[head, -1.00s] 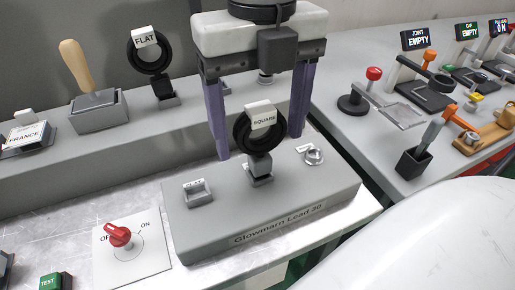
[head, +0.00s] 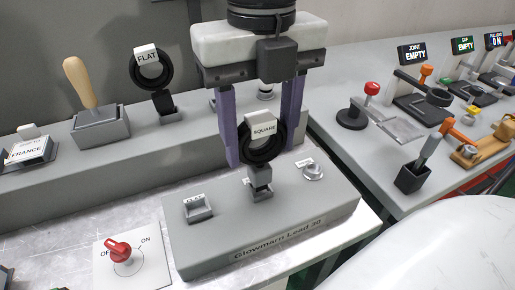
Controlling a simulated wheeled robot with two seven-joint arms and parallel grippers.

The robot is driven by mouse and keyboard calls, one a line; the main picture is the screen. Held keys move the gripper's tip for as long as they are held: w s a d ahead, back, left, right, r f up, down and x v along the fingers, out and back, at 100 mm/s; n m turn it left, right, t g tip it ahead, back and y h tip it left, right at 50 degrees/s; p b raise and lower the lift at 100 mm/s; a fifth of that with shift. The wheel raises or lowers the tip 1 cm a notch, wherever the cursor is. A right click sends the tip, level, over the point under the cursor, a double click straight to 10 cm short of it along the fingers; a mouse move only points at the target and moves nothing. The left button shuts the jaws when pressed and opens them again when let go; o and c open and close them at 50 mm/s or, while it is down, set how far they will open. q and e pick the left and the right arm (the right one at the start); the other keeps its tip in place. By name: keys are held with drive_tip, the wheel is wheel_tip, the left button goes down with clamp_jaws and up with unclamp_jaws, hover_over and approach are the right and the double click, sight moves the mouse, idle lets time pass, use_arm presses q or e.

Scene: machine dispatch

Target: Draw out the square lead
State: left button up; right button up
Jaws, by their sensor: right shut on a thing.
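The square lead (head: 263,150) is a black ring-shaped coil with a white SQUARE tag and a grey plug hanging below it. My right gripper (head: 261,136) comes down from above, its two purple fingers shut on the lead from either side. The plug stands upright at the middle socket (head: 262,193) of the grey Glowmarn Lead 30 block (head: 230,232); I cannot tell whether its tip is still inside. The FLAT-labelled socket (head: 198,209) at the block's left is empty. My left gripper is not in view.
A flat lead (head: 152,70) stands on the back ledge beside a wooden-handled tool (head: 80,83). A red rotary switch (head: 118,250) is at front left. The right bench (head: 360,160) holds several fixtures.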

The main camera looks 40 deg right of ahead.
sight(260, 116)
drive_tip(key=shift+r+p, duration=0.5)
drive_tip(key=shift+r, duration=0.4)
drive_tip(key=shift+r+p, duration=0.3)
drive_tip(key=shift+r, duration=0.2)
drive_tip(key=shift+r+p, duration=0.7)
drive_tip(key=shift+r, duration=0.3)
drive_tip(key=shift+r+p, duration=0.55)
drive_tip(key=shift+r, duration=0.3)
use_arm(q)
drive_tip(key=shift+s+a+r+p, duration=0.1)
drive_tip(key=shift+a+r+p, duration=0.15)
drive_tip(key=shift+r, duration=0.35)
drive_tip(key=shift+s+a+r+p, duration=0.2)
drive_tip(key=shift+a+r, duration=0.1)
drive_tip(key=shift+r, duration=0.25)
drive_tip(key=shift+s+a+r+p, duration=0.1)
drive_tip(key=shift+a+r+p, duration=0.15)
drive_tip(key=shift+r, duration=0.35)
use_arm(e)
drive_tip(key=shift+r, duration=1)
